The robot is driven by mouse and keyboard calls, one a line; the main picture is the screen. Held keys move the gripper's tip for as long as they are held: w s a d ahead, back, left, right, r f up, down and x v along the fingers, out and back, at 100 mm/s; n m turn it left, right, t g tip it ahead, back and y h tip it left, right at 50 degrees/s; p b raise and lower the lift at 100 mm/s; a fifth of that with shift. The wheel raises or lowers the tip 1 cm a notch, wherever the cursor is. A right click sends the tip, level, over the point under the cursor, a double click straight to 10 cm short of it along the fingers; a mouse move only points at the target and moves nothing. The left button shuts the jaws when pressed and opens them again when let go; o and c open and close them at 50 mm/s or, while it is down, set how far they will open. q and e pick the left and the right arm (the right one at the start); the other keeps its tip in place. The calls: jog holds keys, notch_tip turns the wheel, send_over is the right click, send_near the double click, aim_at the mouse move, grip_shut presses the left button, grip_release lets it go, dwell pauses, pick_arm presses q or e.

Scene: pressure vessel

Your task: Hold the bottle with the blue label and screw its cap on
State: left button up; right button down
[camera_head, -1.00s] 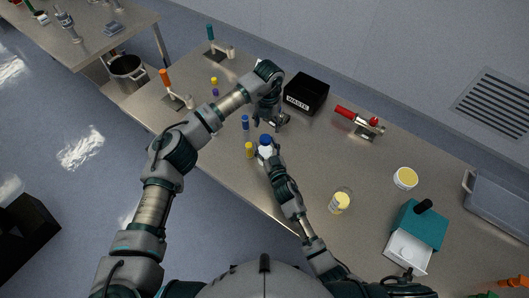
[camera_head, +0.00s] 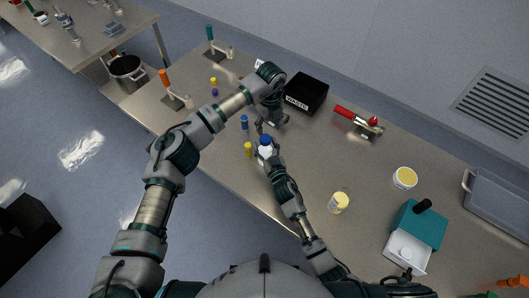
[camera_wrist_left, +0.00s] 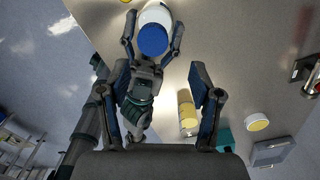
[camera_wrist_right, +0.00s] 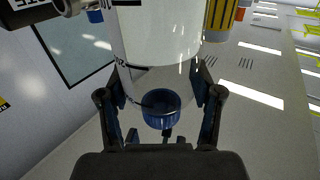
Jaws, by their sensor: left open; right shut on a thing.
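A white bottle with a blue cap (camera_head: 265,140) stands in my right gripper (camera_head: 266,157), near the table's middle. My left gripper (camera_head: 267,125) is just beyond the bottle, pointing down. In the left wrist view its fingers (camera_wrist_left: 158,78) are spread with nothing between them; the blue cap (camera_wrist_left: 153,39) shows farther ahead, between the right gripper's fingers.
Blue-capped (camera_head: 244,122) and yellow-capped (camera_head: 248,149) vials stand left of the bottle. A black waste box (camera_head: 306,92) and a red-handled tool (camera_head: 358,121) are behind. A yellow-topped jar (camera_head: 338,202) and a teal box (camera_head: 420,224) stand to the right. The table between is clear.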

aim_at(269, 137)
pick_arm(q)
jog(key=f, duration=0.7)
jog(key=shift+d, duration=0.2)
jog(key=shift+a+f, duration=0.25)
jog(key=shift+a, duration=0.1)
jog(key=shift+d, duration=0.55)
jog(key=c, duration=1.2)
jog(key=m, duration=0.6)
jog(key=shift+a, duration=0.2)
jog(key=m, duration=0.5)
jog(key=shift+m, duration=0.3)
jog(key=m, duration=1.3)
grip_shut()
